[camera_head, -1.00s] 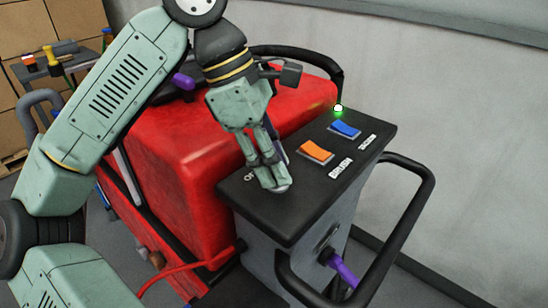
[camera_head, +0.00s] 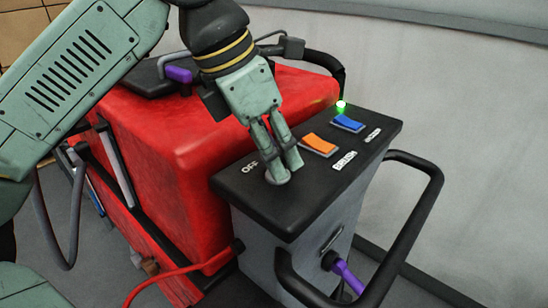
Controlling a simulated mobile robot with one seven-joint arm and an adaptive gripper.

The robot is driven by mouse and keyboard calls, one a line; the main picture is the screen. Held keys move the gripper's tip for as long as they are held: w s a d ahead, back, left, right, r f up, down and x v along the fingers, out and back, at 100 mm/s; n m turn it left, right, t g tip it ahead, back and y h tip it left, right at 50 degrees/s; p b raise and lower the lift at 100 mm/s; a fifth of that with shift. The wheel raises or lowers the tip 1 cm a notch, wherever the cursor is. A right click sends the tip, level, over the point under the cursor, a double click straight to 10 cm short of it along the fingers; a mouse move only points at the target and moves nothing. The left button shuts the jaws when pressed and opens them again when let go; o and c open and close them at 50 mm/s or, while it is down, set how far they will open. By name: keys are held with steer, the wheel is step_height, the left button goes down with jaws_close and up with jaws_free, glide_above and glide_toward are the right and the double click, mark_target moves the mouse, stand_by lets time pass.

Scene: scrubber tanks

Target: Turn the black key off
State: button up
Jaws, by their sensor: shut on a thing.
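The black control panel (camera_head: 310,205) of the scrubber carries a round grey key switch (camera_head: 278,179) at its near left, with an "OFF" label (camera_head: 250,167) to the left of it. My gripper (camera_head: 284,168) points down at this switch, its two fingers close together around the key. The black key itself is mostly hidden between the fingers, so its angle cannot be read. A green lamp (camera_head: 341,106) glows at the panel's far edge.
An orange switch (camera_head: 319,145) and a blue switch (camera_head: 348,122) sit right of my gripper. The red tank (camera_head: 180,150) stands close on the left. A black handle loop (camera_head: 432,200) sticks out at right, above a purple lever (camera_head: 346,275).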

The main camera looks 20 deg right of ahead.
steer(key=shift+s+n+t+y+b, duration=0.15)
steer(key=shift+n+t+b, duration=0.3)
steer(key=shift+n, duration=0.65)
steer(key=shift+w+n+t+y+b, duration=0.15)
steer(key=shift+n+t+b, duration=0.3)
steer(key=shift+n, duration=0.65)
steer(key=shift+s, duration=0.1)
steer(key=o, duration=1.2)
steer(key=shift+c, duration=0.2)
steer(key=shift+r, duration=0.1)
steer(key=v, duration=1.2)
steer(key=shift+d, duration=0.1)
